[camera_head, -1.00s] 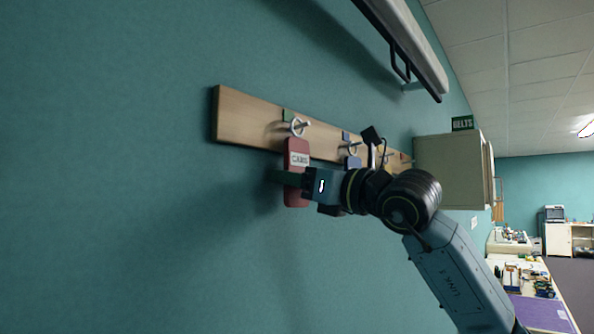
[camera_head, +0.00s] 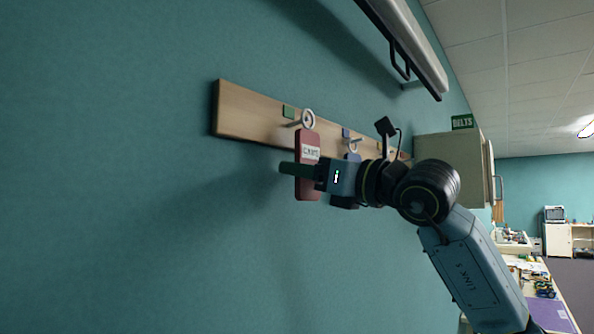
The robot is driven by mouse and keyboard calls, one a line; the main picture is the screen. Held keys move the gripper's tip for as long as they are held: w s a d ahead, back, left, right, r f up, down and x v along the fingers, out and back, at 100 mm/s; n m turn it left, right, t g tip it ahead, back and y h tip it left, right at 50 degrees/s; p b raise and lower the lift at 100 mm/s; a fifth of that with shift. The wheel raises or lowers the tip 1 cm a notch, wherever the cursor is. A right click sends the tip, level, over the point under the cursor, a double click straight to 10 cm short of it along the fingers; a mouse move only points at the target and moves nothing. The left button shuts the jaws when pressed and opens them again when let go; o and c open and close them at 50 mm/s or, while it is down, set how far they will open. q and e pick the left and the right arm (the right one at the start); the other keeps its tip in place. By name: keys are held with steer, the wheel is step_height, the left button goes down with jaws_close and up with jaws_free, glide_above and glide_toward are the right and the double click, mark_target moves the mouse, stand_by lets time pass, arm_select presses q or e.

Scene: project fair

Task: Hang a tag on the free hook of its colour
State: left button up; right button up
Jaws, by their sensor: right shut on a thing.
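A red tag (camera_head: 306,185) with a white label and a white ring (camera_head: 308,119) at its top is held in my right gripper (camera_head: 302,170), which is shut on its lower part. The ring is at the outer end of a metal hook (camera_head: 293,125) under a green marker (camera_head: 288,112); I cannot tell whether the hook tip is still inside it. A blue tag (camera_head: 352,157) hangs from the hook under a blue marker (camera_head: 346,132), partly hidden by my gripper. My left gripper is not in view.
The wooden hook board (camera_head: 235,112) is fixed to the teal wall; its right part is mostly hidden by my arm. A pale cabinet (camera_head: 440,148) with a green sign stands beyond it. A white fixture with a dark bar (camera_head: 410,45) juts out above. The wall left of the board is clear.

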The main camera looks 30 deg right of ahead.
steer(key=shift+r+b+v, duration=0.2)
steer(key=shift+b+v, duration=0.15)
steer(key=shift+v, duration=0.5)
steer(key=shift+r+b+v, duration=0.2)
steer(key=shift+b+v, duration=0.15)
steer(key=shift+v, duration=0.5)
steer(key=shift+r+b+v, duration=0.2)
steer(key=shift+b+v, duration=0.15)
steer(key=shift+v, duration=0.5)
steer(key=shift+s, duration=0.15)
